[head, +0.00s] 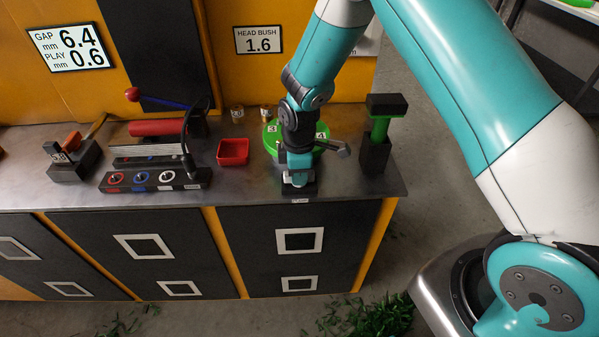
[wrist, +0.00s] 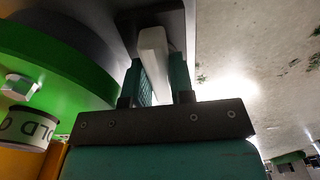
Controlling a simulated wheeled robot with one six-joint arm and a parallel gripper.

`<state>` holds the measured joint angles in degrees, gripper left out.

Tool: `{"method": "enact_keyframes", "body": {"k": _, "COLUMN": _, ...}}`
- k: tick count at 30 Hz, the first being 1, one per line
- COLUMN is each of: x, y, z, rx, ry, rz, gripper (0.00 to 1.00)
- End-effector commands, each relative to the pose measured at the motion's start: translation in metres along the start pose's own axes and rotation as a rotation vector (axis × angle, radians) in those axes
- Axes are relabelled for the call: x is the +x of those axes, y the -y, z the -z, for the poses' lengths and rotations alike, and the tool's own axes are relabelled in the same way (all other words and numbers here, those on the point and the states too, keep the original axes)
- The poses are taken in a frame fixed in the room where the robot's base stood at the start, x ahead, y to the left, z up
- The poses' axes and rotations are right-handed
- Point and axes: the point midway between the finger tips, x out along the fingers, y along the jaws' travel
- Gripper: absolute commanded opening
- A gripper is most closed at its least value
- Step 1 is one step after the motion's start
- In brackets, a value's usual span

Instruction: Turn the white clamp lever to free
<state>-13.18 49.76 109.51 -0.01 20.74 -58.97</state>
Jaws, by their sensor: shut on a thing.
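The white clamp lever (wrist: 152,58) is a pale, narrow bar in the wrist view. It stands between the teal fingers of my gripper (wrist: 160,82), which are shut on it. The lever's far end meets a dark block (wrist: 172,18). In the head view my gripper (head: 298,170) points down at the bench's front edge, just in front of a green disc (head: 270,139). The lever is hidden there behind the gripper, and only a dark base (head: 300,193) shows under it. The green disc also shows close on the left in the wrist view (wrist: 50,62).
A grey handle (head: 332,146) sticks out right of my gripper. A black stand with a green post (head: 379,130) is farther right. A red tray (head: 233,152) and a panel with ringed knobs (head: 152,180) are left. The bench front edge is close.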

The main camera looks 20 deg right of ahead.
Motion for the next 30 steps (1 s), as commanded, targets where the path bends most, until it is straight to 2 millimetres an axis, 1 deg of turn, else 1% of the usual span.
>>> {"method": "enact_keyframes", "body": {"k": 14, "x": -0.001, "y": 0.0, "z": 0.0, "rx": -0.015, "ry": 0.0, "rz": 0.0, "gripper": 0.0}}
{"method": "enact_keyframes", "body": {"k": 15, "x": -0.001, "y": 0.0, "z": 0.0, "rx": -0.015, "ry": 0.0, "rz": 0.0, "gripper": 0.29}}
{"method": "enact_keyframes", "body": {"k": 17, "x": -0.001, "y": 0.0, "z": 0.0, "rx": -0.015, "ry": 0.0, "rz": 0.0, "gripper": 0.43}}
{"method": "enact_keyframes", "body": {"k": 18, "x": -0.001, "y": 0.0, "z": 0.0, "rx": -0.015, "ry": 0.0, "rz": 0.0, "gripper": 0.48}}
{"method": "enact_keyframes", "body": {"k": 26, "x": -0.002, "y": 0.0, "z": 0.0, "rx": -0.013, "ry": 0.0, "rz": -0.001, "gripper": 0.48}}
{"method": "enact_keyframes", "body": {"k": 30, "x": -0.012, "y": -0.001, "z": 0.001, "rx": -0.013, "ry": -0.001, "rz": -0.002, "gripper": 0.48}}
